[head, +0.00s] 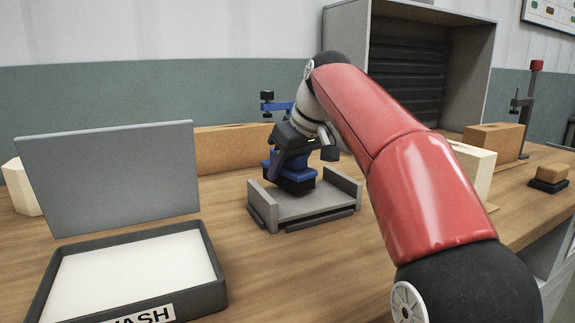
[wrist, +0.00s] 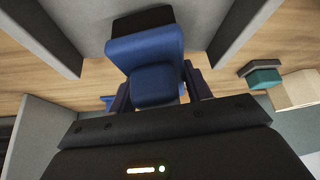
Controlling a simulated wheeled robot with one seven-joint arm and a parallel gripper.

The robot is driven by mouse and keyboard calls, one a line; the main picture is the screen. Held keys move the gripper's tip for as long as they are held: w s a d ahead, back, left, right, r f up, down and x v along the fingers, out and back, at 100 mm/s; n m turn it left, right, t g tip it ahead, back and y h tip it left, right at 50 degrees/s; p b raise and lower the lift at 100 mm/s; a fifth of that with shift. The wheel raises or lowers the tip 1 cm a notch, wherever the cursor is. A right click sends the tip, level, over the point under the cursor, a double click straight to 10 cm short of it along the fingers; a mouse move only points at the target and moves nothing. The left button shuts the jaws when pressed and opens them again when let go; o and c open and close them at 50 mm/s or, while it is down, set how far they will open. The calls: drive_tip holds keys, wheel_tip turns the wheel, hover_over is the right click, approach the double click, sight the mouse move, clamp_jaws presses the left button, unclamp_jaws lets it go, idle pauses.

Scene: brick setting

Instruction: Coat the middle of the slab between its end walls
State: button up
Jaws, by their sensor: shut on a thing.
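The grey slab (head: 325,203) lies on the wooden bench in the middle of the head view, with one upright wall at each end. In the wrist view its left wall (wrist: 48,38) and right wall (wrist: 243,32) stand on either side of the tool. My gripper (head: 286,160) is shut on a blue tool (wrist: 150,62) with a black pad (wrist: 140,20) at its lower end. The tool is between the end walls, over or on the slab. I cannot tell whether the pad touches the surface. Part of the slab is hidden by the tool.
A dark-rimmed wash tray (head: 215,292) with a white inside is at front left, a grey upright panel (head: 110,175) behind it. A grey cabinet (head: 345,35) stands behind my arm. A brown block (head: 553,172) on a black base is at right. Bench between tray and slab is clear.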

sight(300, 163)
drive_tip(key=shift+f+b, duration=0.3)
drive_tip(key=shift+f, duration=0.15)
drive_tip(key=shift+s+d+r+b, duration=0.1)
drive_tip(key=shift+s+d+b, duration=0.2)
drive_tip(key=shift+s, duration=0.4)
drive_tip(key=shift+s+d+b, duration=0.25)
drive_tip(key=shift+s+d, duration=0.05)
drive_tip(key=shift+s, duration=0.4)
drive_tip(key=shift+s+d+f+b, duration=0.1)
drive_tip(key=shift+s+d+b, duration=0.3)
drive_tip(key=shift+s, duration=0.5)
drive_tip(key=shift+s+d+f+b, duration=0.1)
drive_tip(key=shift+s+d+b, duration=0.3)
drive_tip(key=shift+s, duration=0.55)
drive_tip(key=shift+s+d+b, duration=0.35)
drive_tip(key=shift+s+d, duration=0.05)
drive_tip(key=shift+s, duration=0.5)
drive_tip(key=shift+r+p, duration=0.15)
drive_tip(key=shift+p, duration=0.2)
drive_tip(key=shift+w+a, duration=0.1)
drive_tip(key=shift+w, duration=0.05)
